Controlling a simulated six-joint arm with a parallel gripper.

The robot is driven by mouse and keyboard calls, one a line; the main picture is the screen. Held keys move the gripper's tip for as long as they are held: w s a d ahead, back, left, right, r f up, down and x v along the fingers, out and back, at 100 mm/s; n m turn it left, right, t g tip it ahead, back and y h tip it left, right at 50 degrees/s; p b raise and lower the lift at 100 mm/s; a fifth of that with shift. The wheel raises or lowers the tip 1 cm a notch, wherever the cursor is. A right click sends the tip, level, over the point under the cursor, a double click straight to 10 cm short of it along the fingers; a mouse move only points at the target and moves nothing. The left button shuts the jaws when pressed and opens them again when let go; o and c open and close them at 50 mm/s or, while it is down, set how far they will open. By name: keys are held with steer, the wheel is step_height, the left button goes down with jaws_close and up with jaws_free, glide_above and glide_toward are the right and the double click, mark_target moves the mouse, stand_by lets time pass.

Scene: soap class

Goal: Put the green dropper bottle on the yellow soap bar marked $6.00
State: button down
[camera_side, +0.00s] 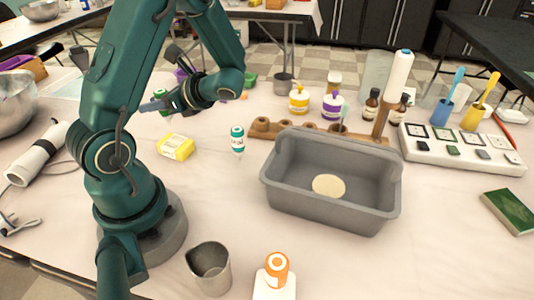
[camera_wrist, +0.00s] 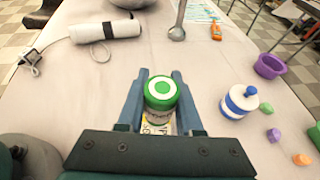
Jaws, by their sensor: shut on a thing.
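The green dropper bottle has a green cap with a white ring (camera_wrist: 161,89) and sits between my fingers in the wrist view. My gripper (camera_wrist: 160,78) is shut on it. In the side view my gripper (camera_side: 162,103) holds the bottle (camera_side: 164,95) up in the air, partly hidden by the wrist. The yellow soap bar (camera_side: 175,147) with a white label lies on the table, lower in the side picture and apart from the bottle. A yellow and white patch (camera_wrist: 158,125) shows below the bottle in the wrist view. The price is too small to read.
A white bottle with a teal cap (camera_side: 237,141) stands right of the soap. A grey tub (camera_side: 280,190) is further right. A white bottle with blue bands (camera_wrist: 239,101) and a purple bowl (camera_wrist: 270,66) lie right in the wrist view. A white hand tool (camera_side: 38,153) lies left.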

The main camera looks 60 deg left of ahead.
steer(key=shift+f, duration=2.15)
steer(key=shift+f, duration=0.1)
steer(key=c, duration=0.6)
jaws_free()
